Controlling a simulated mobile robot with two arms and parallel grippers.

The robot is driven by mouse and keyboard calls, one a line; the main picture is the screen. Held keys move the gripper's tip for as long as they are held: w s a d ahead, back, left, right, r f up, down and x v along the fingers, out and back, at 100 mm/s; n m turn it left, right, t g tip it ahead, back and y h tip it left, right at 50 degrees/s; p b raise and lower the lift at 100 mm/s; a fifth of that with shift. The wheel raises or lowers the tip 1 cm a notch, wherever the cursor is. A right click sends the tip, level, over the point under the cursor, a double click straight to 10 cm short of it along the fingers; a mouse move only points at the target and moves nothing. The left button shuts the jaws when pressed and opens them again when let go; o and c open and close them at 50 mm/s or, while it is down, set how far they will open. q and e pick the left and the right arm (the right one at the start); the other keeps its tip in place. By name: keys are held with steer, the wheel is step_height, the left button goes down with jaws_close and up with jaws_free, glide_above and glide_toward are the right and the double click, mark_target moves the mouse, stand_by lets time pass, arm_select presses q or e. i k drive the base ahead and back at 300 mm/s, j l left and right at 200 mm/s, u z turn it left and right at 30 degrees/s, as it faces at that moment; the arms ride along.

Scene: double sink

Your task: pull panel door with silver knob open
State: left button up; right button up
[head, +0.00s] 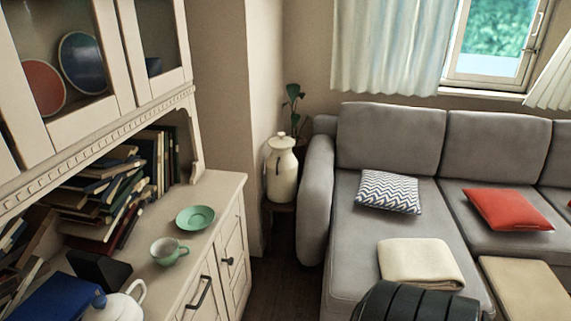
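A cream cabinet (222,195) stands along the left side. Its lower front has a narrow panel door (237,245) at the far end, which looks shut. A small round knob (228,261) sits on this front and looks dark rather than silver from here. Nearer to me is another front panel (188,312) with a dark bar handle (199,292), cut off by the bottom edge. Neither of my grippers shows in the head view.
On the counter are a green saucer (195,218), a green cup (168,251), a white teapot (115,306) and piled books (108,190). A grey sofa (390,135) stands right. Narrow dark floor (285,262) lies between. A cream urn (281,170) stands behind.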

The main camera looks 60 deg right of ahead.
mark_target(230, 245)
steer(key=z, duration=1.4)
steer(key=l, duration=0.65)
